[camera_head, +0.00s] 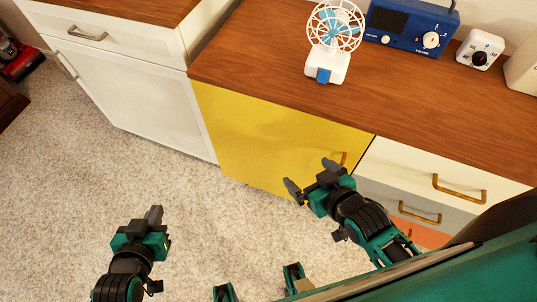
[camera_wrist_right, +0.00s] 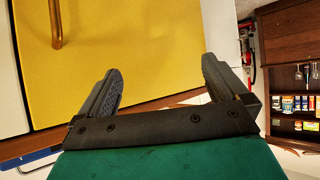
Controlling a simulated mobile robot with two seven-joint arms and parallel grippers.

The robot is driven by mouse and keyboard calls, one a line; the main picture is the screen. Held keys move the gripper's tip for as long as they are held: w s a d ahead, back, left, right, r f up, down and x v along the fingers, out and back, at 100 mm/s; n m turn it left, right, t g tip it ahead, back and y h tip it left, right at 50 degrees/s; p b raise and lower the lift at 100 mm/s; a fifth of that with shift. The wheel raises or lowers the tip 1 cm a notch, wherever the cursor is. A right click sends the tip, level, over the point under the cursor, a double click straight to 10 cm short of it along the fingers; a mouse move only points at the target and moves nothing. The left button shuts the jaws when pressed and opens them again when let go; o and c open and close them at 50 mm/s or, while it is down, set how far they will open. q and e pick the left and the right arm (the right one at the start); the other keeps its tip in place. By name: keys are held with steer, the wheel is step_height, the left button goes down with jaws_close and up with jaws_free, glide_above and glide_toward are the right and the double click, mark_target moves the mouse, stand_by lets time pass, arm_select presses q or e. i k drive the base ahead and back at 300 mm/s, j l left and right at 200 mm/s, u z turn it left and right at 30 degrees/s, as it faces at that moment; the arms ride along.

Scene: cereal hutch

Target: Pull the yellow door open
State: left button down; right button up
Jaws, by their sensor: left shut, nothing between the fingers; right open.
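The yellow door (camera_head: 262,133) is on the cabinet front below the wooden counter and looks closed. It fills much of the right wrist view (camera_wrist_right: 150,45). Its brass handle (camera_head: 343,158) is near the door's right edge, partly hidden behind my right gripper; in the right wrist view the handle (camera_wrist_right: 56,22) is at the upper left. My right gripper (camera_head: 309,178) is open and empty in front of the door's lower right part, with the handle not between its fingers. My left gripper (camera_head: 152,216) is shut and empty, low over the carpet at the left.
The counter (camera_head: 430,103) carries a white fan (camera_head: 331,45), a blue radio (camera_head: 410,25) and a white timer (camera_head: 479,50). A white cabinet (camera_head: 130,90) stands left. Carpet (camera_head: 190,195) before the door is clear.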

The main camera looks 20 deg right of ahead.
mark_target(257, 143)
steer(key=j, duration=0.2)
steer(key=i+j+z, duration=0.1)
steer(key=z, duration=0.25)
steer(key=j+z, duration=0.3)
steer(key=z, duration=1.2)
